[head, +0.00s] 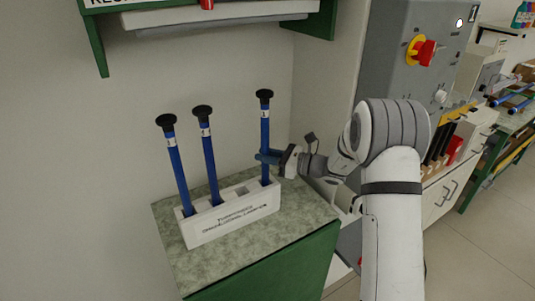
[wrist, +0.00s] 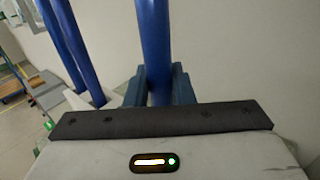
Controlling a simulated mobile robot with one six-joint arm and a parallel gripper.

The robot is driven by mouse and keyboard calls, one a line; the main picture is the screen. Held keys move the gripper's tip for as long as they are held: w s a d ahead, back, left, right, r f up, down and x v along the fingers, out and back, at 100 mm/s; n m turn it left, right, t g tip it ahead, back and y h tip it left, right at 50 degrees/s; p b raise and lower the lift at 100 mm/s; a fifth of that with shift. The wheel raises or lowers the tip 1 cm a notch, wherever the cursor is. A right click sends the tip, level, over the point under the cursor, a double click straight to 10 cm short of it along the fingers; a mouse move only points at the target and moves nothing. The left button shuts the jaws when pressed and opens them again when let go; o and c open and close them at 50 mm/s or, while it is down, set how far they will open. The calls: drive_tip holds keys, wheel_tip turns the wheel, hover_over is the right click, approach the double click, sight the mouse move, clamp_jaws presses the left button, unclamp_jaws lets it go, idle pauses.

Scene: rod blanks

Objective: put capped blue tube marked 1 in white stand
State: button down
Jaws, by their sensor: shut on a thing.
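The white stand (head: 232,223) sits on the green-topped bench and has dark lettering on its front. Three blue tubes with black caps show in the head view: the left tube (head: 179,178), the middle tube (head: 210,165) and the right tube (head: 265,135). Each has a small white label near its cap, too small to read surely. The left and middle tubes stand in the stand, leaning slightly. My gripper (head: 267,157) is shut around the right tube, which is nearly upright with its lower end at the stand's right-end hole. The wrist view shows this tube (wrist: 154,50) between the fingers.
An empty square hole (head: 242,191) shows between the middle and right tubes. The bench top (head: 295,225) is clear to the right. A wall shelf (head: 215,17) hangs above. A grey machine with a red knob (head: 424,52) stands at right.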

idle(0.3)
drive_tip(key=shift+f, duration=0.2)
drive_tip(key=c, duration=1.2)
unclamp_jaws()
drive_tip(key=shift+c, duration=0.2)
drive_tip(key=shift+r, duration=0.1)
